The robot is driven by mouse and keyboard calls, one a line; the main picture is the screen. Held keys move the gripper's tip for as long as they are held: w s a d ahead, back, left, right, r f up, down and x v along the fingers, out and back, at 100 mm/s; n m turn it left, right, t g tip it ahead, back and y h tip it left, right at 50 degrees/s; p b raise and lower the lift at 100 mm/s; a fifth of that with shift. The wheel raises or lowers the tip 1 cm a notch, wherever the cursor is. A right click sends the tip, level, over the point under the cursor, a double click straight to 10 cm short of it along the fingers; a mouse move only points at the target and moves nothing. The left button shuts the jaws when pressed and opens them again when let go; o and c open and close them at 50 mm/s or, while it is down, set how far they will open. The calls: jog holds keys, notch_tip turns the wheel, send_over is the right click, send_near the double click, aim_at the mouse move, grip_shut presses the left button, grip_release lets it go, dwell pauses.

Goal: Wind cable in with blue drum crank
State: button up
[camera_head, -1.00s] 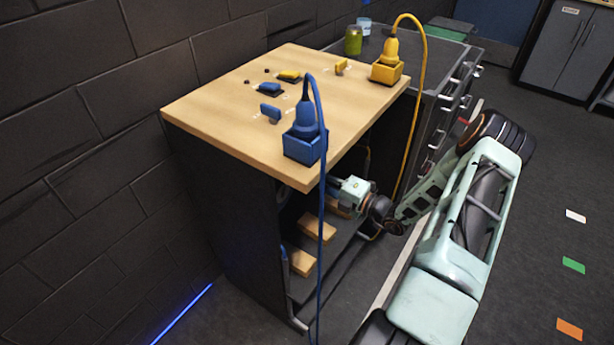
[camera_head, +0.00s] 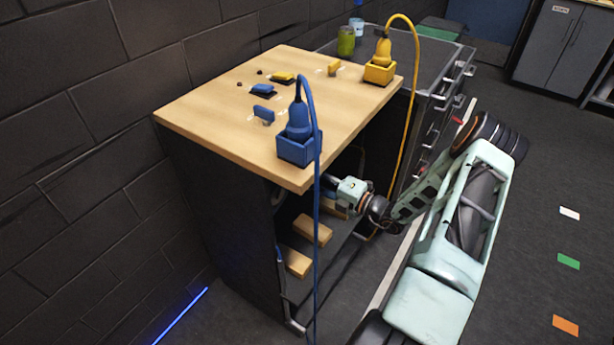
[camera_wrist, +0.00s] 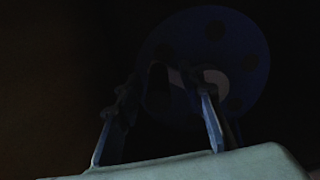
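In the wrist view, a dark blue drum (camera_wrist: 245,65) with round holes in its face is dim, beyond my gripper and to the upper right. A pale part shows near its middle; I cannot make out the crank handle clearly. My gripper (camera_wrist: 160,125) has its two fingers apart, with the drum's lower left edge behind them. Contact cannot be told. In the head view, my gripper reaches under the wooden tabletop into the dark cabinet, its fingertips hidden. The blue cable (camera_head: 317,220) runs from a blue plug (camera_head: 298,119) in a blue socket box (camera_head: 298,150) down the cabinet front.
A yellow plug (camera_head: 382,49) in a yellow box (camera_head: 380,74) carries a yellow cable (camera_head: 408,130) down beside my arm. Small blue and yellow switches sit on the wooden top (camera_head: 215,110). Wooden blocks (camera_head: 312,229) lie inside the cabinet. Open floor lies to the right.

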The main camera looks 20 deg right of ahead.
jog(key=shift+s, duration=0.15)
jog(key=v, duration=1.1)
jog(key=shift+s+d, duration=0.2)
jog(key=shift+s, duration=0.15)
